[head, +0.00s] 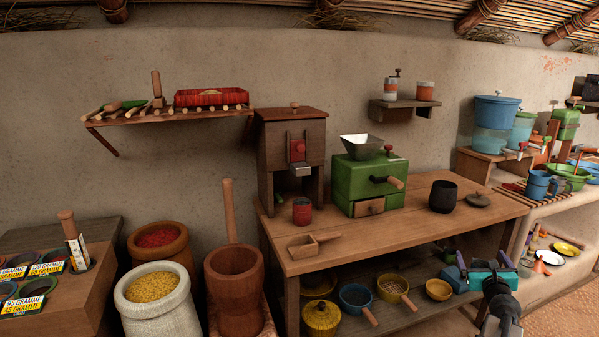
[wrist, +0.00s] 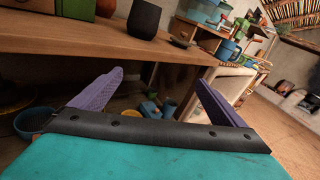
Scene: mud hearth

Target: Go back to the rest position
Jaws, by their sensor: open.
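My gripper (head: 482,264) is at the lower right of the head view, in front of the wooden table's lower shelf. It has a teal body and two purple fingers. In the wrist view my gripper (wrist: 150,92) shows its fingers spread wide apart with nothing between them. The fingers point toward the space under the wooden table (head: 400,229), whose top edge also crosses the wrist view (wrist: 90,40). The gripper holds nothing.
On the table stand a green grinder (head: 368,184), a black cup (head: 443,196), a wooden dispenser (head: 291,160), a red can (head: 302,211) and a wooden scoop (head: 306,245). Bowls and a yellow pot (head: 322,318) fill the lower shelf. Open floor (head: 570,310) lies at the right.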

